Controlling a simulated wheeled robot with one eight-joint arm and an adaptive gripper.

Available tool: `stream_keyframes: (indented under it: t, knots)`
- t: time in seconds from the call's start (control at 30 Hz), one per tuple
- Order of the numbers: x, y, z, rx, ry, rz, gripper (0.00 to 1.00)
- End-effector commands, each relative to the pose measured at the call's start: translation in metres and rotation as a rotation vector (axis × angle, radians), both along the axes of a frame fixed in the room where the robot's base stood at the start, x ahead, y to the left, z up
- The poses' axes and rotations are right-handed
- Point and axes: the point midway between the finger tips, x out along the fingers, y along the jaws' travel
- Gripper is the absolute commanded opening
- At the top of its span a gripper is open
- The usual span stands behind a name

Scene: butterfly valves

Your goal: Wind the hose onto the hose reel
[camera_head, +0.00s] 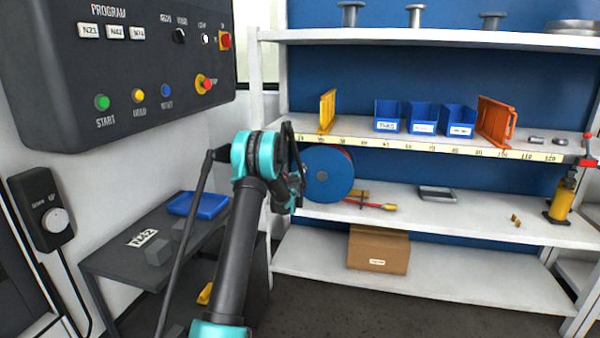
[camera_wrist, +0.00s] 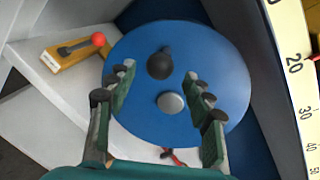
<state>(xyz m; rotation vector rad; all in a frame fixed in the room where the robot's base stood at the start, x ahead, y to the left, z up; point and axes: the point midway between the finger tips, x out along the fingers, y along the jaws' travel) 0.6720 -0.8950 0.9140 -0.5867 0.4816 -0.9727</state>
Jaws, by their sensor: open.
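The hose reel (camera_head: 330,176) is a blue disc standing at the left end of the middle shelf, with a little red at its upper edge. In the wrist view its blue face (camera_wrist: 215,100) fills the middle, with a grey hub cap (camera_wrist: 171,103) and a dark round knob (camera_wrist: 160,65) off centre. My gripper (camera_head: 297,178) is at the left of the reel in the head view. In the wrist view my gripper (camera_wrist: 160,82) is open, its fingers on either side of the knob and hub, holding nothing. Whether it touches the reel cannot be told. The hose is not clearly visible.
A yellow block with a red-ball lever (camera_wrist: 75,50) is beside the reel in the wrist view. The scaled shelf edge (camera_head: 430,148) runs above the reel, bearing blue bins (camera_head: 422,118). A red-and-yellow tool (camera_head: 372,204) lies right of the reel. A box (camera_head: 378,252) is below.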

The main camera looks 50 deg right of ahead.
Motion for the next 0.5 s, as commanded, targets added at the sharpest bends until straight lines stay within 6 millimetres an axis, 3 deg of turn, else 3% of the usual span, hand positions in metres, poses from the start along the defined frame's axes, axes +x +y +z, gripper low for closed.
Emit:
stream_keyframes:
  t: [0.2,0.5]
  knots:
    - [-0.022,0.039,0.005,0.001,0.0,-0.001,0.52]
    - [-0.038,0.065,0.009,0.0,0.0,-0.001,0.52]
